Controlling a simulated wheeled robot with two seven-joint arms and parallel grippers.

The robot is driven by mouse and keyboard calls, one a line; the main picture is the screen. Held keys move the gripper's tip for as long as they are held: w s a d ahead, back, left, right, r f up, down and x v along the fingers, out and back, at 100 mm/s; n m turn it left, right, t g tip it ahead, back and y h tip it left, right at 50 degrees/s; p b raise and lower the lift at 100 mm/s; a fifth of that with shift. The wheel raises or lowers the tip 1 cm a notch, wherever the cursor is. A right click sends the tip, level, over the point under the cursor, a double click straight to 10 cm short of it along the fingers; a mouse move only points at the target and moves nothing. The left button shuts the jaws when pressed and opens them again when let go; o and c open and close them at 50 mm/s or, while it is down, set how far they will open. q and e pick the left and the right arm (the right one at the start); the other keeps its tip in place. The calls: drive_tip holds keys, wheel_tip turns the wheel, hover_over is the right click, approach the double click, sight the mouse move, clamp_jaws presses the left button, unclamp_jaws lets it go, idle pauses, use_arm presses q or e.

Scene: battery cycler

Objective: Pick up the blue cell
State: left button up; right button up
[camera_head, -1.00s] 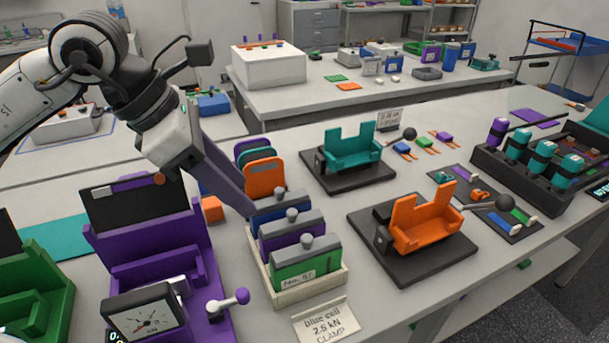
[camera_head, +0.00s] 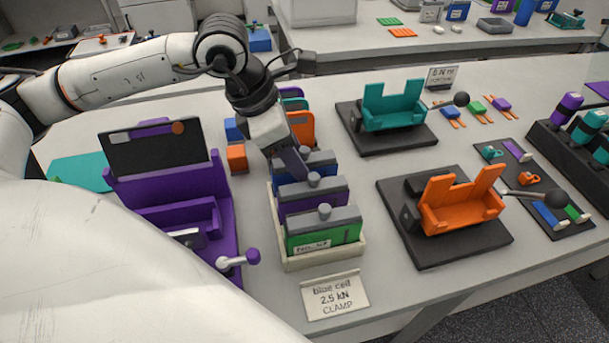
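The blue cell (camera_head: 322,168) stands upright at the back of a cream tray (camera_head: 322,259) holding three cells. The purple cell (camera_head: 330,202) is in the middle and the green cell (camera_head: 325,238) is at the front. My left gripper (camera_head: 298,170) points down at the blue cell's top, its dark fingers overlapping the cell's left part in the picture. My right gripper is not in view.
A sign (camera_head: 335,295) reading "blue cell 2.5 kN clamp" stands before the tray. A purple clamp fixture (camera_head: 170,195) is at left, an orange one (camera_head: 460,205) at right, a teal one (camera_head: 393,105) behind. An orange block (camera_head: 237,158) sits left of the gripper.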

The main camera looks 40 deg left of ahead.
use_arm(q)
drive_tip(key=shift+w+d+f, duration=0.1)
drive_tip(key=shift+f, duration=0.25)
clamp_jaws()
drive_tip(key=shift+r, duration=0.15)
drive_tip(key=shift+r, duration=0.1)
